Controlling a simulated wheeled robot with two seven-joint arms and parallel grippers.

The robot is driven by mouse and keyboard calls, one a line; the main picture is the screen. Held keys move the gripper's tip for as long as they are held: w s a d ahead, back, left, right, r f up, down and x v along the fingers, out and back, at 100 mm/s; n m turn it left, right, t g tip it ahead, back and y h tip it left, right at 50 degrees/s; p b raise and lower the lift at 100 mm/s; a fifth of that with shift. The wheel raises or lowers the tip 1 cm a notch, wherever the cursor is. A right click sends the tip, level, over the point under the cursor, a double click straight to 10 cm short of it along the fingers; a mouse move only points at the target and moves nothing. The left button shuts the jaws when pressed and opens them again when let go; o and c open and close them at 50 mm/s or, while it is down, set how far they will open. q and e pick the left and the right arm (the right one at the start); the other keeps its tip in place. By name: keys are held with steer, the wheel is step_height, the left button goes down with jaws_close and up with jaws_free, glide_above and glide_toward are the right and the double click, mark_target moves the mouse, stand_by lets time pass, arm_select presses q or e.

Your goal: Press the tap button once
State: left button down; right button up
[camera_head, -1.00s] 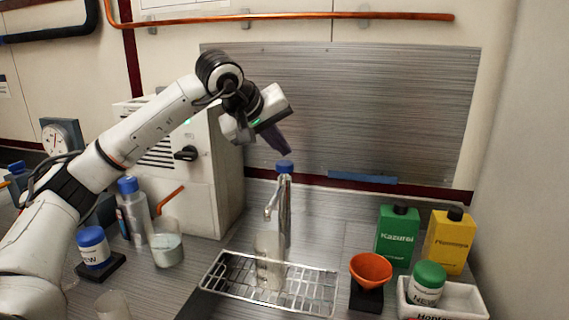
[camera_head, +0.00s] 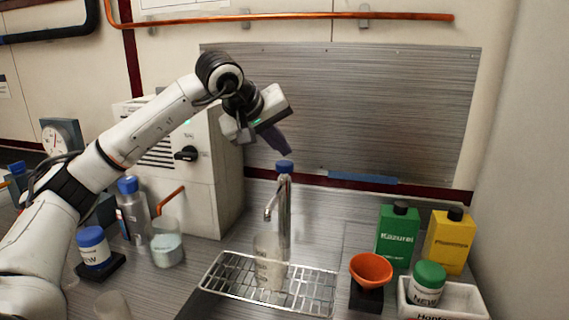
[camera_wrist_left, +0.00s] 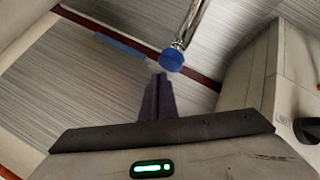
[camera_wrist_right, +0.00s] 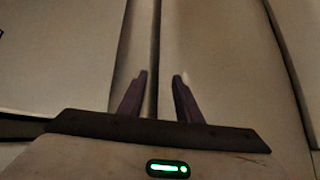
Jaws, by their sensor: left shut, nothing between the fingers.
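The tap (camera_head: 284,215) is a silver upright column with a spout, standing at the back of the metal drip grid. Its blue button (camera_head: 285,166) is on top. My left gripper (camera_head: 287,153) is shut and empty, its fingertips pointing down just above the button, with a small gap seen in the head view. In the left wrist view the blue button (camera_wrist_left: 171,60) is just beyond the fingertips (camera_wrist_left: 160,76). A clear beaker (camera_head: 268,262) stands on the grid under the spout. My right gripper (camera_wrist_right: 160,76) shows only in its wrist view, with its fingers apart and nothing between them.
A white box with a black knob (camera_head: 187,153) stands left of the tap. To the right are an orange funnel (camera_head: 371,269), a green bottle (camera_head: 398,236), a yellow bottle (camera_head: 449,241) and a white tray (camera_head: 470,300). A metal panel (camera_head: 350,100) is behind.

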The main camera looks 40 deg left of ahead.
mark_target(281, 165)
arm_select(q)
steer(key=shift+f, duration=0.1)
steer(key=shift+f, duration=0.3)
steer(key=shift+f+b, duration=0.8)
steer(key=shift+f, duration=0.25)
stand_by(1.0)
stand_by(0.4)
steer(key=shift+r+p, duration=1.35)
step_height(281, 165, up, 5)
steer(key=p, duration=0.5)
steer(key=shift+r, duration=0.15)
